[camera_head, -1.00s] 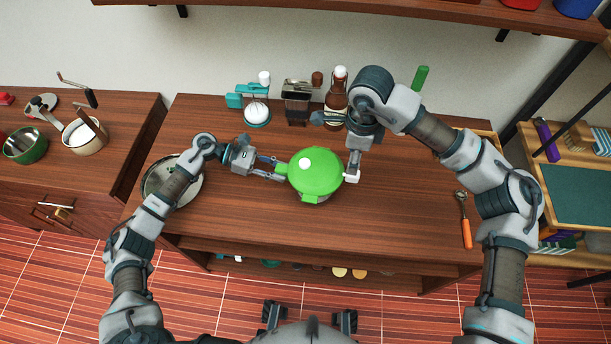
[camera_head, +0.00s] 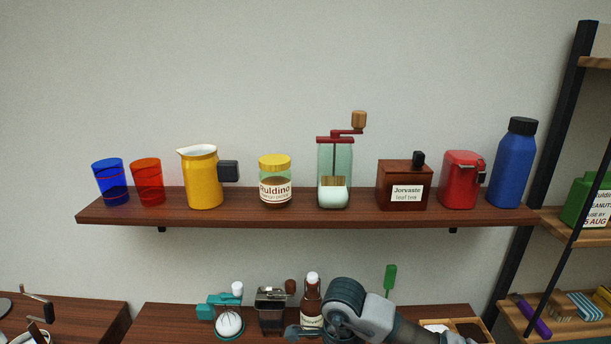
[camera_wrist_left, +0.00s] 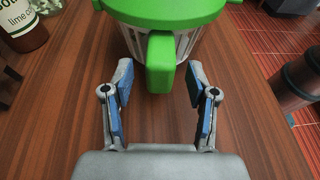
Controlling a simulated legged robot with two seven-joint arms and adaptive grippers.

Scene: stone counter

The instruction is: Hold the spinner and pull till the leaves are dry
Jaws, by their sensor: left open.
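In the left wrist view the green spinner lid (camera_wrist_left: 160,12) sits on a pale slatted basket (camera_wrist_left: 187,44) on the wooden counter. A green handle (camera_wrist_left: 161,62) juts from the lid toward my left gripper (camera_wrist_left: 160,82). The left gripper is open, with one blue-padded finger on each side of the handle and visible gaps between. In the head view the spinner is out of frame below. Leaves cannot be seen.
A shelf (camera_head: 250,209) holds cups, a yellow jug (camera_head: 202,180), a jar, a grinder, a box, a red canister and a blue bottle (camera_head: 513,165). A brown bottle (camera_head: 311,305) and other items stand at the counter's back. A labelled bottle (camera_wrist_left: 22,28) is left of the spinner.

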